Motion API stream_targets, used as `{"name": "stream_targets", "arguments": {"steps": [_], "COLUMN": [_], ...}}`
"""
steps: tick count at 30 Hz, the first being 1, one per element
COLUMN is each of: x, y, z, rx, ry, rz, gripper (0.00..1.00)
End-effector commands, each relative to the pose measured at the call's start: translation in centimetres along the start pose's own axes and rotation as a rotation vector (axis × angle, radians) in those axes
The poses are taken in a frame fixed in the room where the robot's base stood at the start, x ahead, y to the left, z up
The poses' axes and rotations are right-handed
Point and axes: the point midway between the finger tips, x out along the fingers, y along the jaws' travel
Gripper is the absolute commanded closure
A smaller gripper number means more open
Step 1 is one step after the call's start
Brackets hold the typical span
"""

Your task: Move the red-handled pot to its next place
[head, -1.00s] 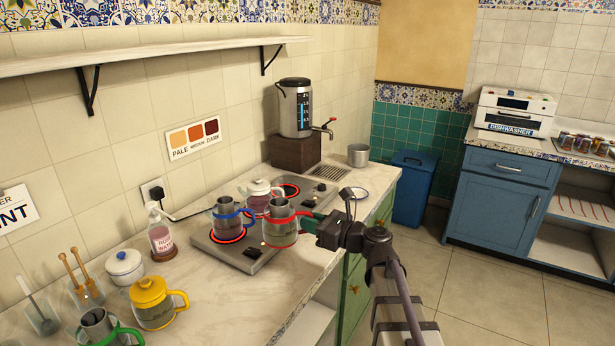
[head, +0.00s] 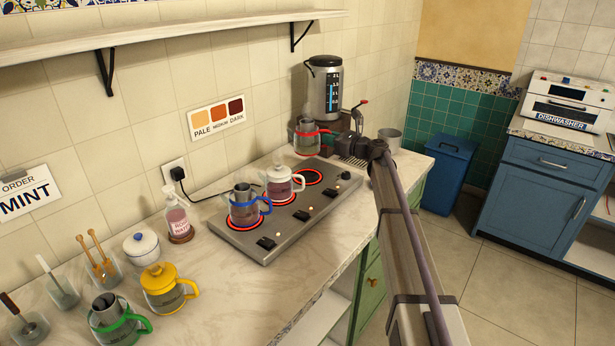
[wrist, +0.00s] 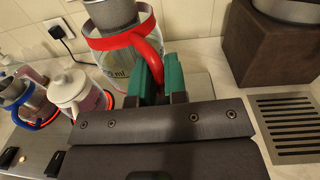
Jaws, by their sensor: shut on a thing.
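The red-handled pot (head: 306,138) is a clear glass pot with a red band and handle and a grey metal insert. It is near the wall, beyond the far end of the stove and left of the samovar (head: 325,88). My gripper (wrist: 161,78) is shut on its red handle (wrist: 150,52), with green fingers on either side. In the wrist view the pot (wrist: 122,62) looks upright, and its base is hidden behind my gripper. I cannot tell whether it touches the counter.
The stove (head: 325,205) has several burners with red rings; the far one (head: 308,177) is empty. A blue-handled pot (head: 245,208) and a white-lidded pot (head: 280,184) stand on the others. A drain grate (wrist: 288,125) and dark block (wrist: 268,55) are right of my gripper.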

Motion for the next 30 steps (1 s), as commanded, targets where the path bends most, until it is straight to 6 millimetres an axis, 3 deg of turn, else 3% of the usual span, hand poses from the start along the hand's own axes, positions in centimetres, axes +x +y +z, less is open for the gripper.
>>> {"name": "stream_targets", "arguments": {"steps": [4, 11, 17, 22, 30], "x": [0.0, 0.0, 0.0, 0.0, 0.0], "y": [0.0, 0.2, 0.2, 0.3, 0.3], "z": [-0.9, -6.4, -6.8, -10.3, -10.0], "rx": [0.001, 0.000, 0.001, 0.000, 0.000], "ry": [-0.001, -0.001, -0.001, -0.001, -0.001], "rz": [0.000, 0.000, 0.000, 0.000, 0.000], "gripper": [1.00, 1.00, 1.00, 1.00, 1.00]}}
